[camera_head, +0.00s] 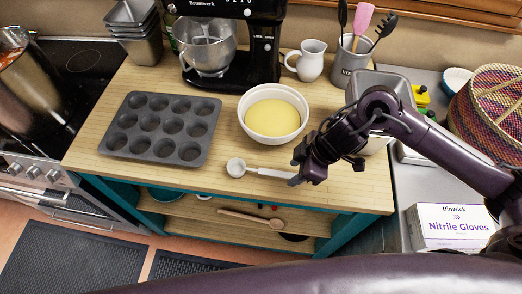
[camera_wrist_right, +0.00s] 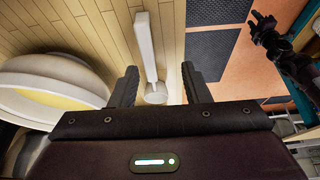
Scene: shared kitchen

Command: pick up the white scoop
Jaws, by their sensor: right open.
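The white scoop (camera_head: 236,168) lies on the wooden counter (camera_head: 215,179) near its front edge. Its round cup is at the left and its handle runs right, under my right gripper (camera_head: 303,172). My right gripper is low over the handle end. In the right wrist view its two fingers (camera_wrist_right: 160,84) are apart. The scoop (camera_wrist_right: 146,45) shows there between and beyond them, and no grip on it is visible. The handle's far end is partly hidden by the gripper in the head view. My left gripper does not show in the head view.
A white bowl of yellow mix (camera_head: 272,134) stands close behind the scoop. A muffin tin (camera_head: 116,150) lies left; a stand mixer (camera_head: 262,60), a white jug (camera_head: 309,62) and a utensil crock (camera_head: 347,62) stand behind. A glove box (camera_head: 447,226) is at right. Counter between tin and scoop is clear.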

